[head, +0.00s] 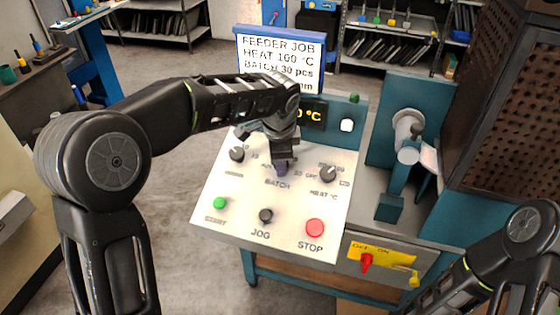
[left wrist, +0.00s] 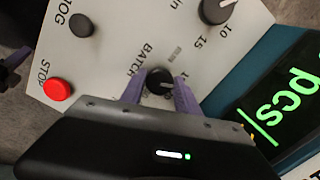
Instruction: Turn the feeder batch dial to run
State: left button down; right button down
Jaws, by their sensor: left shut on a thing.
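The batch dial (left wrist: 159,81) is a black knob with a pale pointer mark on the feeder's white panel (head: 330,215). In the left wrist view, the purple fingertips of my left gripper (left wrist: 160,92) sit on both sides of it and are shut on it. In the head view my left gripper (head: 282,165) comes down over the dial and hides it, just above the BATCH label. The run mark cannot be read. My right arm shows at the lower right of the head view, but its gripper is out of frame.
The panel also has a heat knob (head: 328,174), another knob (head: 237,154), a green button (head: 219,203), a black JOG button (head: 265,215) and a red STOP button (head: 314,227). A sign (head: 280,55) and a partly hidden green-lettered display (head: 313,112) stand behind.

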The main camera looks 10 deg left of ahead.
pick_arm(q)
jog(key=n+b, duration=0.1)
jog(key=n, duration=0.6)
jog(key=shift+g, duration=0.3)
jog(key=n+b, duration=0.1)
jog(key=n, duration=0.5)
jog(key=shift+h, duration=0.4)
jog(key=c, duration=0.9)
grip_release()
jog(key=v, duration=0.7)
jog(key=shift+r, duration=0.4)
